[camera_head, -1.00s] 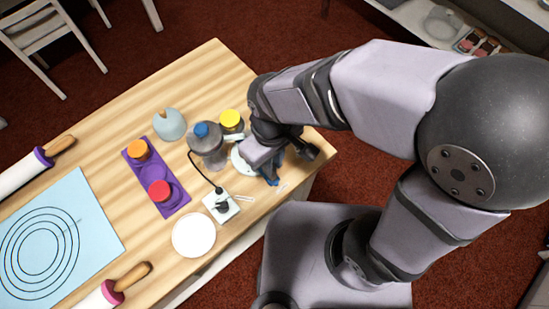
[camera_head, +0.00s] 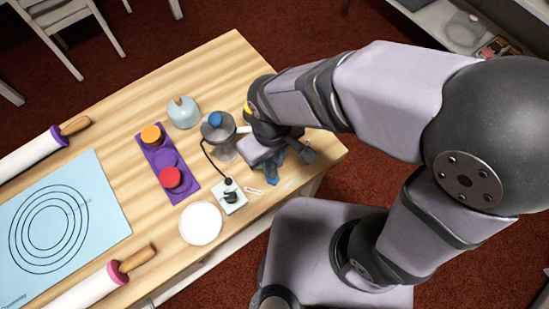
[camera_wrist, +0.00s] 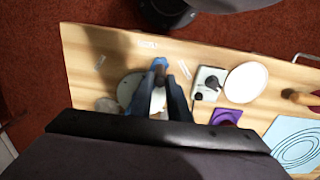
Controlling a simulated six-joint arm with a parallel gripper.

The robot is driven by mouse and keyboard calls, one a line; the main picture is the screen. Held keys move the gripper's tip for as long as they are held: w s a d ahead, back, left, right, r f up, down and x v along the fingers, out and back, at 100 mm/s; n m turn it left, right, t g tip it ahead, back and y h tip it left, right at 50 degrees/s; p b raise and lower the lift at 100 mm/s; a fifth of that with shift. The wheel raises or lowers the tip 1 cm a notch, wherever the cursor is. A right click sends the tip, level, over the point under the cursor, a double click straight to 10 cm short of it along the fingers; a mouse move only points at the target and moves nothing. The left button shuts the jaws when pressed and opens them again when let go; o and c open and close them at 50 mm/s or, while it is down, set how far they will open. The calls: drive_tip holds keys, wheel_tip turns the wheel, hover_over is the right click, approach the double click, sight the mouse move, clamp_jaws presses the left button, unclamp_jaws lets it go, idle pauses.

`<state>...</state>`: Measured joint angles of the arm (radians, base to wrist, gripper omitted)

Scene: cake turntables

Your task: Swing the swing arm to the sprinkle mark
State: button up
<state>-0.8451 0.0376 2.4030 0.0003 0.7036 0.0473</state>
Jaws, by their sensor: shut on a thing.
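My gripper (camera_wrist: 162,78) points down over the table's near right edge in the wrist view. Its dark fingers are shut on a small blue piece (camera_wrist: 160,62), which I take to be part of the swing arm. Small white marks lie on the wood: one beyond the fingertips (camera_wrist: 147,44), one at left (camera_wrist: 100,60) and one at right (camera_wrist: 185,69). I cannot read which is the sprinkle mark. In the head view my gripper (camera_head: 275,172) hides most of the swing arm.
A white box with a black plug (camera_head: 231,196) and a white disc (camera_head: 200,223) stand left of my gripper. A purple tray (camera_head: 185,192) holds orange-topped and red-topped jars. A blue mat (camera_head: 108,200) lies farther left.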

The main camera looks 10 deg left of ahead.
drive_tip(key=shift+s+a+r, duration=0.1)
drive_tip(key=shift+s+a, duration=0.05)
drive_tip(key=shift+a, duration=0.5)
drive_tip(key=shift+s+a+r, duration=0.1)
drive_tip(key=shift+a, duration=0.65)
drive_tip(key=shift+a+f+p, duration=0.1)
drive_tip(key=shift+a+p, duration=0.2)
drive_tip(key=shift+a, duration=1.25)
drive_tip(key=o, duration=0.8)
